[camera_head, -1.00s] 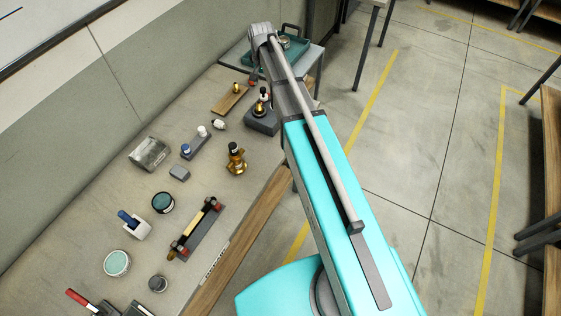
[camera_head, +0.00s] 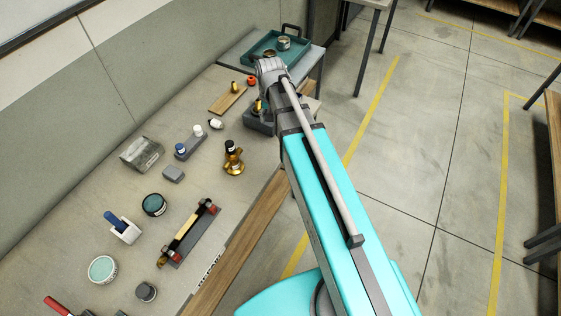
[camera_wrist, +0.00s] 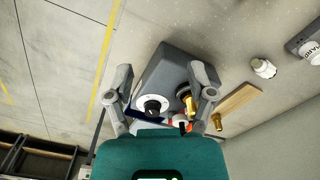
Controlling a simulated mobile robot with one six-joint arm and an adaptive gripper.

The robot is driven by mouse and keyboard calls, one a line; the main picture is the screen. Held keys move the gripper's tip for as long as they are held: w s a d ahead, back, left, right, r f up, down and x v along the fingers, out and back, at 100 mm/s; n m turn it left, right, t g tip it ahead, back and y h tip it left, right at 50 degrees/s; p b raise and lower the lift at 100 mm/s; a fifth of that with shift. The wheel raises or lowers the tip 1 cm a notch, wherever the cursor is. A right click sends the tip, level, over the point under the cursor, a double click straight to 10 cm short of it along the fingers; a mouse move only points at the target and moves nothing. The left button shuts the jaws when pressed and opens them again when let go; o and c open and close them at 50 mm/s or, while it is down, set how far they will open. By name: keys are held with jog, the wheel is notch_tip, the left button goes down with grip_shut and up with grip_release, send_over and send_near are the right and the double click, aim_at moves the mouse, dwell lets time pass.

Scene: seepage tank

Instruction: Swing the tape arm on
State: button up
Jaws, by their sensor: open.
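I cannot tell for sure which part is the tape arm. In the wrist view a grey block (camera_wrist: 172,72) carries a white dial with a black knob (camera_wrist: 152,107) and a brass fitting (camera_wrist: 184,92). A dark blue strip (camera_wrist: 147,115) shows below the knob, near the frame's lower middle. My gripper (camera_wrist: 161,78) is open, with its fingers on either side of the block in the picture. Nothing shows between them that is clearly held; contact cannot be told. In the head view the block (camera_head: 256,124) is partly hidden by my wrist, and my fingers are hidden.
A wooden board with a brass piece (camera_head: 228,98) and a red ring (camera_head: 252,81) lie beyond. A teal tray (camera_head: 266,56) stands at the back.

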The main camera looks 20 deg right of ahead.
jog(key=s+f+n+b, duration=0.3)
jog(key=s+f+b, duration=0.4)
jog(key=s, duration=0.4)
jog(key=shift+s+a+f, duration=0.2)
jog(key=shift+s+f, duration=0.05)
jog(key=shift+s, duration=0.1)
dwell(0.5)
